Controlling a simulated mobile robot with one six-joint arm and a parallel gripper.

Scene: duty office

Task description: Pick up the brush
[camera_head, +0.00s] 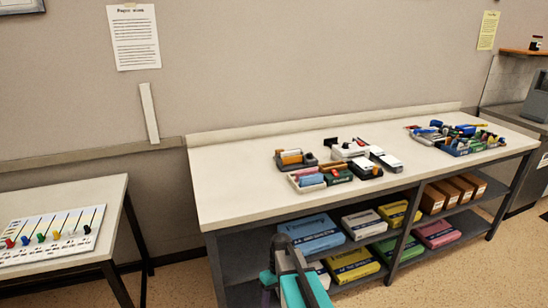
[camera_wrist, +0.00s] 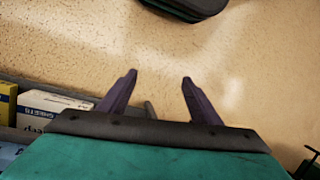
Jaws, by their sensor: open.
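I cannot make out a brush for certain in either view. Small office items lie in two groups on the long cream table (camera_head: 240,196), and a brush may be among them. The middle group includes a tray (camera_head: 307,181) with blue and red items, a dark item with an orange top (camera_head: 292,158), and white and black pieces (camera_head: 348,150). The right group is a crowded tray of pens and markers (camera_head: 462,138). My gripper (camera_wrist: 159,76) is open and empty, its two purple fingers apart above the speckled floor. It is in front of the table, away from these items.
Shelves under the table hold colored paper packs (camera_head: 312,233) and brown boxes (camera_head: 465,189). A dark rounded object (camera_wrist: 190,8) lies ahead in the wrist view. The table's front left is bare.

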